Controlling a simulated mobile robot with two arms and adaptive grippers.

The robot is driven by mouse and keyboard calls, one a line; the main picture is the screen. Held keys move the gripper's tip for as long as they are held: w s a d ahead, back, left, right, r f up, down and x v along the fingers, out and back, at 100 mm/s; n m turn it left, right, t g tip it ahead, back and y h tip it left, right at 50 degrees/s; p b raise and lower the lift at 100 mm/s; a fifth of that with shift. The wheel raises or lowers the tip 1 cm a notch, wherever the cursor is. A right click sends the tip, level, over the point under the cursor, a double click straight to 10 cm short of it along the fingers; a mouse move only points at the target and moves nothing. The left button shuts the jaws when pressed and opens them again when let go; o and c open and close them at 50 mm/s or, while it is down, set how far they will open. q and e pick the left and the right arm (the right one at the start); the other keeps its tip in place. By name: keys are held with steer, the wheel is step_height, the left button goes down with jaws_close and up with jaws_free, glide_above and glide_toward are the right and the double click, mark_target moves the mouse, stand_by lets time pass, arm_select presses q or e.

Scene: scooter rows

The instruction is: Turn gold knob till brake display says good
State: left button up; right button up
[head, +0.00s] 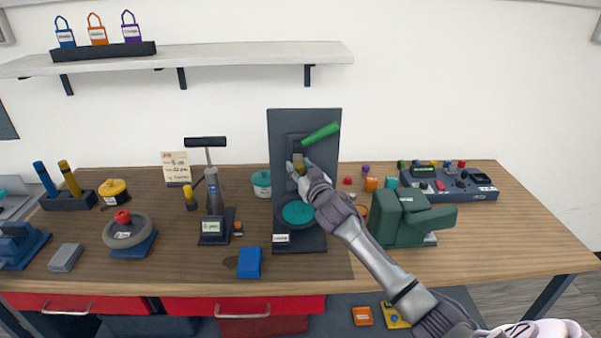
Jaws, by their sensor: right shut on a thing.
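A dark upright board (276,135) stands on the wooden bench, with a green lever (321,133) sticking out to the right near its top. The gold knob (299,168) sits on the board below the lever and is partly hidden by my gripper. My right gripper (298,172) reaches in from the lower right and is shut on the gold knob. A dark round part with a teal disc (298,212) is below it, partly behind my arm. A small white display (281,238) is on the stand's foot; its text is too small to read. My left gripper is out of view.
A green vise-like block (400,222) stands right of my forearm, and a control box (450,182) lies behind it. A pump with a small display (211,226) stands to the left. A blue block (249,263) lies near the front edge. The bench's right end is clear.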

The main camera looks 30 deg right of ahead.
steer(key=shift+a+f+m+g+h+b, duration=0.15)
steer(key=shift+m+g+h+b, duration=0.35)
steer(key=shift+m+h+b, duration=0.7)
steer(key=shift+r+h+b, duration=0.2)
steer(key=shift+h+b, duration=0.1)
steer(key=shift+h, duration=0.3)
steer(key=o, duration=1.2)
steer(key=shift+c, duration=0.2)
